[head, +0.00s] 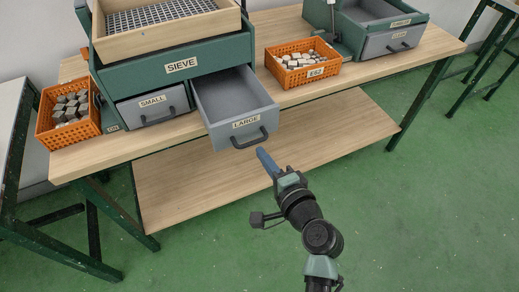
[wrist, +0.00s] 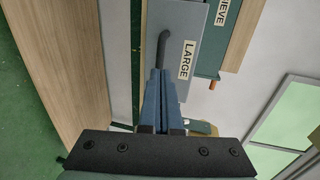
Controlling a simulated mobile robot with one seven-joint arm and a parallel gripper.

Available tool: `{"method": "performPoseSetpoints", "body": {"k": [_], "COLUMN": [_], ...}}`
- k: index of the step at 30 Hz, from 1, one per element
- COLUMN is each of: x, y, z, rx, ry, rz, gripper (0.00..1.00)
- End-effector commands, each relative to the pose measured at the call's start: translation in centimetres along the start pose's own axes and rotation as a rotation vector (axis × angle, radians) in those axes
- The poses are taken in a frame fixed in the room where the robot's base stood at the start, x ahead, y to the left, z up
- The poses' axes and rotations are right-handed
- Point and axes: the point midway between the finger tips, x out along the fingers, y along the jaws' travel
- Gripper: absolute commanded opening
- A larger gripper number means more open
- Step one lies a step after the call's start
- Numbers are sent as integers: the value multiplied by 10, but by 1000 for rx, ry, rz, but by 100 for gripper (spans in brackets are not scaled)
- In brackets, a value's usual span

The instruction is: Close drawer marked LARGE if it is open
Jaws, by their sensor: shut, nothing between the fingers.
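The drawer marked LARGE (head: 215,100) is grey and stands open, pulled out of the green unit marked SIEVE (head: 215,58). It looks empty inside. Its front has a dark handle (head: 250,138) and a LARGE label. In the wrist view the drawer front (wrist: 178,25) fills the top middle, with the handle (wrist: 163,50) just beyond my fingertips. My gripper (head: 262,152) has blue fingers and is just in front of the drawer front. The fingers (wrist: 160,75) are together with nothing between them. I cannot tell whether they touch the handle.
The drawer marked SMALL (head: 155,108) beside it is shut. Orange crates of blocks stand left (head: 52,130) and right (head: 320,72) on the wooden bench (head: 400,65). A lower wooden shelf (head: 330,125) runs beneath. The green floor before the bench is clear.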

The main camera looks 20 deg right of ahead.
Motion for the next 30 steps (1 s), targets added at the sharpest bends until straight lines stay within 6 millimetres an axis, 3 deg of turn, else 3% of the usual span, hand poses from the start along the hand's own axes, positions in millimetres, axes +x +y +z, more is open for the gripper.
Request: {"method": "performPoseSetpoints", "body": {"k": [6,23,30], "x": [22,33,78], "y": [0,-2,-11], "z": [0,0,0], "rx": [-1,-2,-3], "ry": [0,0,-2], "rz": [0,-1,-3], "gripper": [0,0,0]}}
